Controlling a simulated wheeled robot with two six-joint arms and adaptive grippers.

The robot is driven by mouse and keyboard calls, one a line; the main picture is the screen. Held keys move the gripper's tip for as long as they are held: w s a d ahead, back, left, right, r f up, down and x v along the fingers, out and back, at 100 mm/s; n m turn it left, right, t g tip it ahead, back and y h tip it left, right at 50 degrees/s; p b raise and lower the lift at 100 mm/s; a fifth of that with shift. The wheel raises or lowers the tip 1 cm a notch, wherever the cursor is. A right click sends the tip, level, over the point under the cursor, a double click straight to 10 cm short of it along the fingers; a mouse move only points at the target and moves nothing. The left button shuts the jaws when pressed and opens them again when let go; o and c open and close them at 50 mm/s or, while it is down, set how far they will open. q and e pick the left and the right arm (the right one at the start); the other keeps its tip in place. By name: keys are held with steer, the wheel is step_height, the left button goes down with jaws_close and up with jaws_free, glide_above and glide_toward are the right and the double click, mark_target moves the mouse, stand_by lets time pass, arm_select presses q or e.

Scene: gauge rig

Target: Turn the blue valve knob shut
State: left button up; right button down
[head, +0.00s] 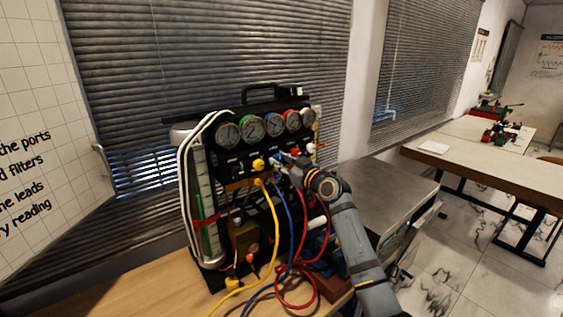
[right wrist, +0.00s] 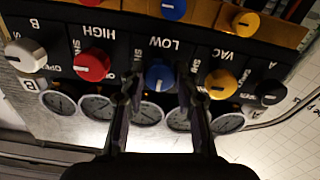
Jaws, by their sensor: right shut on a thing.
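The blue valve knob (right wrist: 159,77) is on the front panel of the black gauge rig (head: 233,170), below the LOW label, which appears upside down in the right wrist view. My right gripper (right wrist: 165,82) is shut on this knob, with one finger on each side of it. In the head view my right gripper (head: 285,160) reaches the panel from the right and mostly hides the knob. The knob's exact turn is hard to read. My left gripper is not in view.
A red knob (right wrist: 92,65) and a yellow knob (right wrist: 221,83) flank the blue one closely. Yellow (head: 269,208), blue and red hoses hang in front of the rig. A grey cabinet (head: 385,195) stands to the right.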

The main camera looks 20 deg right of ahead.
steer(key=shift+m, duration=0.3)
steer(key=m, duration=0.4)
steer(key=m+p, duration=0.1)
steer(key=m, duration=0.2)
steer(key=shift+r+m+p, duration=0.15)
steer(key=shift+m+p, duration=0.15)
steer(key=shift+p, duration=0.05)
steer(key=m+p, duration=0.2)
steer(key=m, duration=0.2)
steer(key=m+p, duration=0.2)
steer(key=m, duration=0.2)
steer(key=shift+m+p, duration=0.4)
steer(key=shift+m, duration=0.5)
